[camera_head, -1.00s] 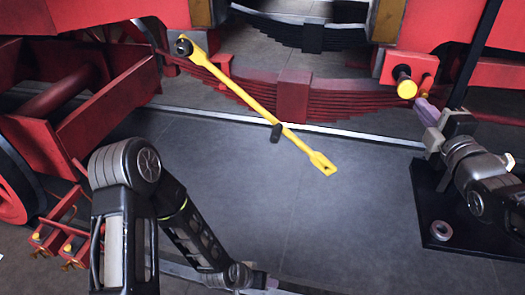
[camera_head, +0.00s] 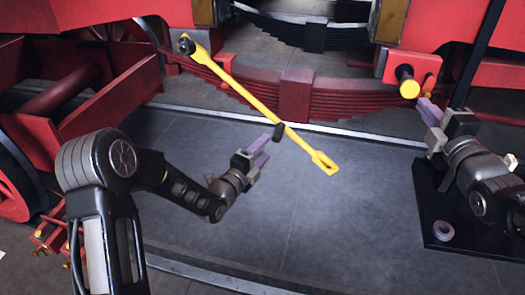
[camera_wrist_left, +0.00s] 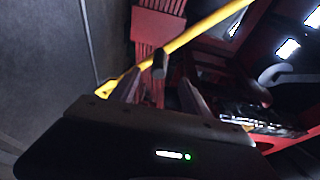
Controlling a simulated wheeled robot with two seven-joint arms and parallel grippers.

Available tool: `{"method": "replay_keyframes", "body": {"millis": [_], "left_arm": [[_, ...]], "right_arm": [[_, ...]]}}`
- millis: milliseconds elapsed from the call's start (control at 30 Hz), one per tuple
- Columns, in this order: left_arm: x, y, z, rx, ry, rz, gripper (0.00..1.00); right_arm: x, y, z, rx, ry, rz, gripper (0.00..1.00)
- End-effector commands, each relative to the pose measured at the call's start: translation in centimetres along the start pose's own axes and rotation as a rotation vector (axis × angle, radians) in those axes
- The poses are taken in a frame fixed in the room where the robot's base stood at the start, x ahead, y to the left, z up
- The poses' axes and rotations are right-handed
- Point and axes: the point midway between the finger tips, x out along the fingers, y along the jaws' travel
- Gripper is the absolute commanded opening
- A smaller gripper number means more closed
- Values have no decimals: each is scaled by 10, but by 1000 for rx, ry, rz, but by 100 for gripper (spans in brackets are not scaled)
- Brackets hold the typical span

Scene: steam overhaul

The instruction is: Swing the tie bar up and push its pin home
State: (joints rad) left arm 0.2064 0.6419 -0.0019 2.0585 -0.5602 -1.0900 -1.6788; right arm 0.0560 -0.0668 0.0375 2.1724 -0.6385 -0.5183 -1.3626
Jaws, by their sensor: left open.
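The yellow tie bar (camera_head: 240,90) hangs slanting down to the right from a dark pivot (camera_head: 185,45) on the red frame. Its slotted end (camera_head: 325,163) is free above the floor. A black grip (camera_head: 279,131) sticks out of the bar. My left gripper (camera_head: 266,148) is open and empty just left of and below this grip. In the left wrist view, the grip (camera_wrist_left: 160,64) shows beyond the gap between the open fingers (camera_wrist_left: 160,95). The yellow-ended pin (camera_head: 408,86) sits at a red bracket on the right. My right gripper (camera_head: 428,113) is just below it; its finger gap is unclear.
Red leaf springs (camera_head: 340,98) lie behind the bar. A black stand (camera_head: 470,238) with a grey ring (camera_head: 443,231) on it is at the right, below my right arm. Red wheel frames (camera_head: 110,100) crowd the left. The grey floor in the middle is clear.

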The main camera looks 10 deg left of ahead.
Motion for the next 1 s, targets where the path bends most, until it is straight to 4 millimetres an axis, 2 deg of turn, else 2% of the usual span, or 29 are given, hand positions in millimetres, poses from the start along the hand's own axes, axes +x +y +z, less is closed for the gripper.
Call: {"method": "replay_keyframes", "body": {"millis": [333,533,667,1000], "left_arm": [[1,1,0,-2,-1,3,55],[8,2,0,-3,-1,3,55],[19,2,0,-3,-1,4,55],[61,2,-1,-4,0,3,55]], "right_arm": [[0,0,0,0,0,0,0],[0,0,0,0,0,0,0],[0,0,0,0,0,0,0],[0,0,0,0,0,0,0]]}}
